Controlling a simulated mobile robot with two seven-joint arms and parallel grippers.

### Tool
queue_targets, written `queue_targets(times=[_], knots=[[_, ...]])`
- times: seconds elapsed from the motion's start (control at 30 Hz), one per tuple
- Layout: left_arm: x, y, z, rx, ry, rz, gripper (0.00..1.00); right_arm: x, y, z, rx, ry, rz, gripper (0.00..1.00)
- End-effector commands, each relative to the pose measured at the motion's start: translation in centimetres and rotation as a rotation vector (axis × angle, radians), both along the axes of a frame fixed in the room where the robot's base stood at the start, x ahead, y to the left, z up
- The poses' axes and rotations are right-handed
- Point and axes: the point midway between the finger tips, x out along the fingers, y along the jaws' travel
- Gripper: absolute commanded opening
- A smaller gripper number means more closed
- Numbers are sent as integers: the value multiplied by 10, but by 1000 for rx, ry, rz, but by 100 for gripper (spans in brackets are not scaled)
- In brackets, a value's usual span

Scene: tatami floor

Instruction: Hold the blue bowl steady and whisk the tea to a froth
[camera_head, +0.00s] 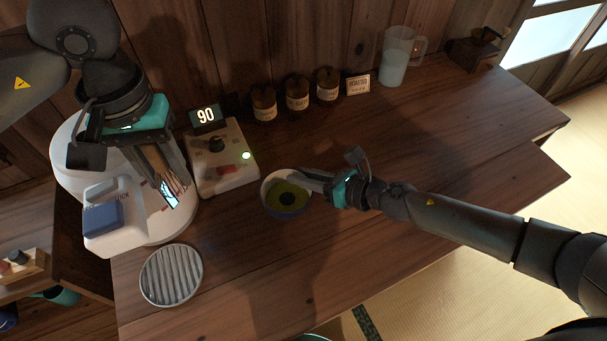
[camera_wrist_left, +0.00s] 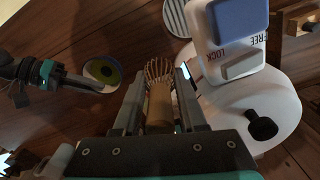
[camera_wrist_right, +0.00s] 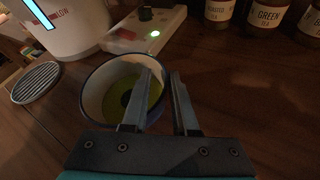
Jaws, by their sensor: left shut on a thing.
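The blue bowl (camera_head: 268,200) stands on the wooden counter with green tea in it and a dark round patch in the middle. It also shows in the right wrist view (camera_wrist_right: 88,88). My right gripper (camera_head: 306,179) is at the bowl's right rim, one finger over the inside and one outside. The gap between its fingers is narrow; I cannot tell whether they press on the wall. My left gripper (camera_wrist_left: 160,85) is shut on the bamboo whisk (camera_wrist_left: 159,101), tines out beyond the fingertips. It is beside the white machine, left of and apart from the bowl.
A white machine (camera_head: 150,225) with a blue lever and a control box (camera_head: 228,172) reading 90 stand left of the bowl. A round slatted drain (camera_head: 171,275) is at front left. Jars (camera_head: 297,95) and a pitcher (camera_head: 396,60) line the back. The counter's right is clear.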

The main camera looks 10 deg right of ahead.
Motion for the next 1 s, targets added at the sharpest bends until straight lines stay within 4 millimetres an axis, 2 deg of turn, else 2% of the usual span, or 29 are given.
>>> queue_targets(times=[0.03, 0.2, 0.23, 1.0], knots=[[0, 0, 0, 0, 0, 0, 0, 0, 0, 0, 0, 0, 0, 20], [0, 0, 0, 0, 0, 0, 0, 0, 0, 0, 0, 0, -1, 1], [0, 0, 0, 0, 0, 0, 0, 0, 0, 0, -1, 1, -1, 0], [0, 0, 0, 0, 0, 0, 0, -3, -1, -3, -4, 6, 2, 0]])
